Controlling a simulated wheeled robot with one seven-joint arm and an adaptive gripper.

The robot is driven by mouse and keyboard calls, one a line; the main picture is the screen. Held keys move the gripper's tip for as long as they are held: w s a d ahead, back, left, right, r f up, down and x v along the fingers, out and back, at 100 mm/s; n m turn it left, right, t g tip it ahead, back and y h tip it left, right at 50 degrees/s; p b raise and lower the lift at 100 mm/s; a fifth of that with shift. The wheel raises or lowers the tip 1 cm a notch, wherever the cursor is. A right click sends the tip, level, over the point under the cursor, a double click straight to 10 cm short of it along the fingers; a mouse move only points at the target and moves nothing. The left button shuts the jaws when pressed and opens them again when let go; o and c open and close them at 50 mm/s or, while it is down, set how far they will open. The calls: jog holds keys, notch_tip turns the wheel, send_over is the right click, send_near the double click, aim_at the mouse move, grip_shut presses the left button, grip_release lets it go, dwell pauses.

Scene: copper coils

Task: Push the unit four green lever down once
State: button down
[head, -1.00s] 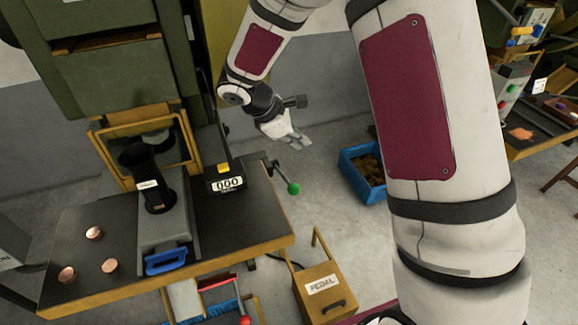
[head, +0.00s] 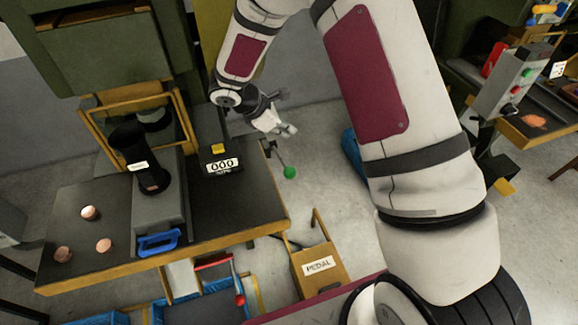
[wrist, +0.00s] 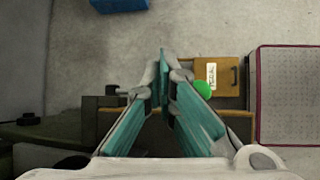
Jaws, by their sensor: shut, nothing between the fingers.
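The green lever knob (head: 289,172) sits on a dark rod at the right edge of the press table, beside the counter (head: 222,165) that reads 000. In the wrist view the green knob (wrist: 204,89) shows just right of the fingers, partly behind the right one. My gripper (head: 288,130) is shut and empty, above the lever in the head view, with a visible gap to the knob. In the wrist view my gripper's fingertips (wrist: 167,56) meet, pointing away from the camera. I cannot read a unit number.
The press table (head: 240,213) holds a black cylinder (head: 139,160), a blue handle (head: 158,243) and copper pieces (head: 103,245). A red-knobbed lever (head: 239,299) is below. The pedal box (head: 322,275) stands on the floor. A blue bin (head: 352,155) is mostly hidden by my arm.

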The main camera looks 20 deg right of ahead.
jog(key=f, duration=0.2)
jog(key=s+f+b, duration=0.1)
jog(key=f, duration=0.1)
jog(key=s+f, duration=0.1)
jog(key=f, duration=0.1)
jog(key=shift+s+f+b, duration=0.25)
jog(key=shift+f+b, duration=0.1)
jog(key=shift+s+f, duration=0.15)
jog(key=shift+f, duration=0.15)
jog(key=shift+f, duration=0.15)
dwell(0.9)
jog(key=shift+s+f+b, duration=0.15)
jog(key=shift+f+b, duration=0.1)
jog(key=shift+b, duration=0.05)
